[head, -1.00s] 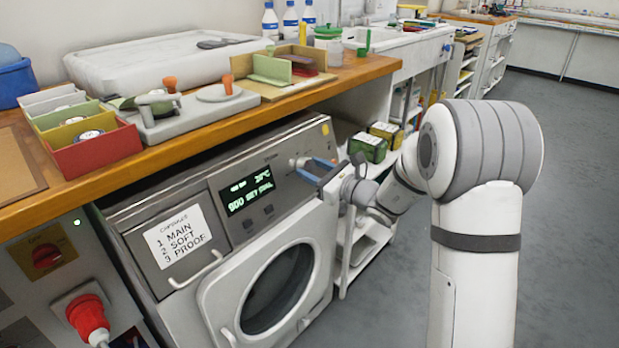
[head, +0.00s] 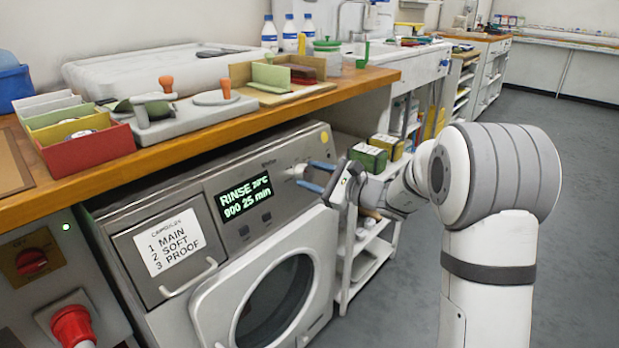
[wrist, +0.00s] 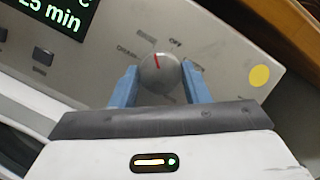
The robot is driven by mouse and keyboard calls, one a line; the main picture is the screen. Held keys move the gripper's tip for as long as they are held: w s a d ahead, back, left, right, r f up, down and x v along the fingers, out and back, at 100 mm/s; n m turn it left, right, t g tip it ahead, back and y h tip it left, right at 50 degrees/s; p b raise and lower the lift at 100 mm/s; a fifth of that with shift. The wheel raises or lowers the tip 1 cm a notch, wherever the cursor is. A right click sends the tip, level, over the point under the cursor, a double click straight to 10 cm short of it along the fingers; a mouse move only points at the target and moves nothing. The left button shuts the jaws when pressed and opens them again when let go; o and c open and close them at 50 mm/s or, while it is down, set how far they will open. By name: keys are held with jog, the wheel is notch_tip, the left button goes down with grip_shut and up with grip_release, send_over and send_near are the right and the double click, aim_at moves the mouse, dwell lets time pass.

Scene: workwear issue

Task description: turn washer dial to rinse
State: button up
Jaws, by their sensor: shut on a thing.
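The washer (head: 150,290) stands under the wooden counter. Its display (head: 243,198) reads RINSE, 20°C or similar, 25 min in green. The round grey dial (wrist: 159,73) with a red pointer line is on the panel's right part; the pointer is near upright in the wrist view. Marks such as OFF show around it, most too small to read. In the head view the dial (head: 297,171) is partly covered by the fingers. My gripper (head: 314,176) has its blue fingers shut on the dial, one on each side, as the wrist view shows (wrist: 161,87).
A paper label (head: 168,242) listing main, soft and proof is on the drawer front. The round door (head: 262,290) is closed. Coloured trays (head: 85,140) and tools lie on the counter (head: 200,130) above. Green and yellow boxes (head: 369,157) stand on a shelf to the right.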

jog(key=shift+d, duration=0.1)
jog(key=o, duration=1)
jog(key=p+v, duration=0.2)
jog(key=v, duration=0.5)
jog(key=shift+s+d, duration=0.25)
jog(key=shift+d, duration=0.05)
